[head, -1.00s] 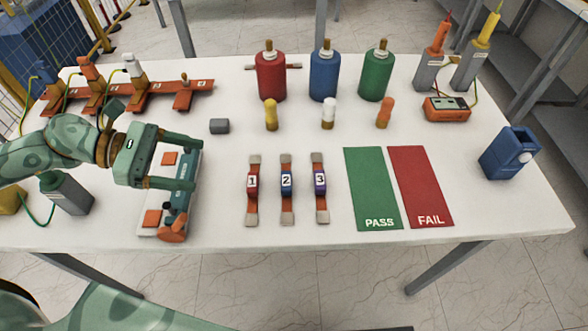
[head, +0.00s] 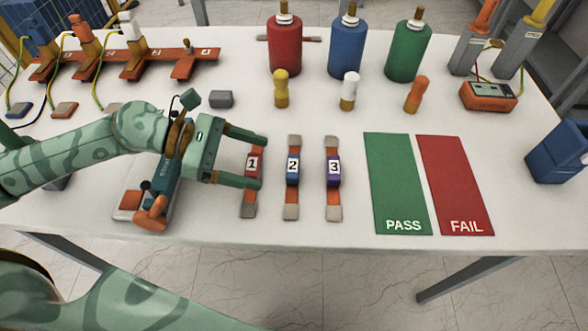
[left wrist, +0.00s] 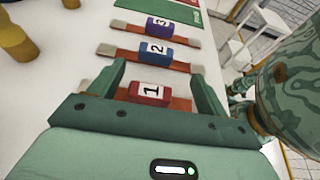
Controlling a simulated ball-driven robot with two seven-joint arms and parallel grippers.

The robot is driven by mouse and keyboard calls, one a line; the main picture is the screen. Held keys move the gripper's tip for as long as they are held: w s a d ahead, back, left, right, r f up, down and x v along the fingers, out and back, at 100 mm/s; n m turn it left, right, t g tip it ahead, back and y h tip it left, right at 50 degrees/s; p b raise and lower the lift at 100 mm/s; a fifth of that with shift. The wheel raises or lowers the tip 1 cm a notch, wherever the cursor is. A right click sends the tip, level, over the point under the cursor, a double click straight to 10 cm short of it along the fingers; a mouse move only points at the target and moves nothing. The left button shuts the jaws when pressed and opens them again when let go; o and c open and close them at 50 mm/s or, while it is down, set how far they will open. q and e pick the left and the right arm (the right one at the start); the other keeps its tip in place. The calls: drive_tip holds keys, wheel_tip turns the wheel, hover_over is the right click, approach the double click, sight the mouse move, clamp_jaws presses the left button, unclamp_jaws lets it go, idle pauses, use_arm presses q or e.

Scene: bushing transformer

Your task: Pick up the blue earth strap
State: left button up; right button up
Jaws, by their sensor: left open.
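The blue earth strap (head: 292,170), marked 2, lies on the white table between the red strap (head: 253,166), marked 1, and the purple strap (head: 333,172), marked 3. In the left wrist view the blue strap (left wrist: 156,47) lies beyond the fingertips. My left gripper (head: 262,163) is open, with its fingers on either side of the red strap's middle in the picture; the red strap (left wrist: 150,93) shows between the fingers in the left wrist view. The fingertips point right, short of the blue strap. I cannot tell their height above the table. My right gripper is not in view.
Red (head: 284,45), blue (head: 347,48) and green (head: 408,50) cylinders stand at the back, with small yellow, white and orange pegs in front. A green PASS mat (head: 396,180) and a red FAIL mat (head: 455,180) lie to the right. An orange meter (head: 488,96) stands behind them.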

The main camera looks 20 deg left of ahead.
sight(281, 174)
use_arm(q)
drive_tip(key=x, duration=0.6)
drive_tip(key=shift+w+r, duration=0.25)
drive_tip(key=shift+w, duration=0.05)
drive_tip(key=shift+a, duration=0.1)
drive_tip(key=c, duration=1.1)
